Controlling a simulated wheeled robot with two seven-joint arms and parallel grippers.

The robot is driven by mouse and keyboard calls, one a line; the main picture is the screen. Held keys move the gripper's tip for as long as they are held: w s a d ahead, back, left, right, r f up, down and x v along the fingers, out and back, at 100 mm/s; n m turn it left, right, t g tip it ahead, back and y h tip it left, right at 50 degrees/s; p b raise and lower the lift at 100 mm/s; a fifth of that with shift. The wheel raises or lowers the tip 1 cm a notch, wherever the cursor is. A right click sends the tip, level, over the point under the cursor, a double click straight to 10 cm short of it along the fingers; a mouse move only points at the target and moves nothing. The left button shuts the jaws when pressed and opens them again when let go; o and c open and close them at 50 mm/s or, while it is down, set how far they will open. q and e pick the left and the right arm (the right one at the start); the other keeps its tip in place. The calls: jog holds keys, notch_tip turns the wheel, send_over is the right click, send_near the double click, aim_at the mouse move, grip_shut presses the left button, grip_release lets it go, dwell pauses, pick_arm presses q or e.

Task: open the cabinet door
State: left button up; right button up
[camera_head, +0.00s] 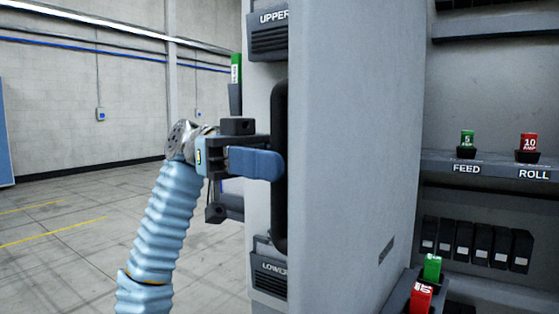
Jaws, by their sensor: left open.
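The grey cabinet door (350,150) stands open, swung toward me, with its broad plain face on the right and its narrow-looking handle face on the left. A black vertical bar handle (280,225) runs along the handle face between the UPPER and LOWER labels. My left gripper (272,165) is open at the middle of the handle, coming in from the left. Its blue finger pad overlaps the handle in the picture. The other finger is mostly hidden, and I cannot tell if the pad touches the bar. My right gripper is not in view.
The cabinet interior shows at right, with a shelf (490,165) labelled FEED and ROLL holding a green fuse (467,139) and a red fuse (528,143). Another red piece (421,298) and green piece (432,267) sit low beside the door. The floor at left is clear.

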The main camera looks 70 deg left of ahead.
pick_arm(q)
jog(key=p+v, duration=0.5)
jog(key=v, duration=0.9)
jog(key=shift+d+f, duration=0.1)
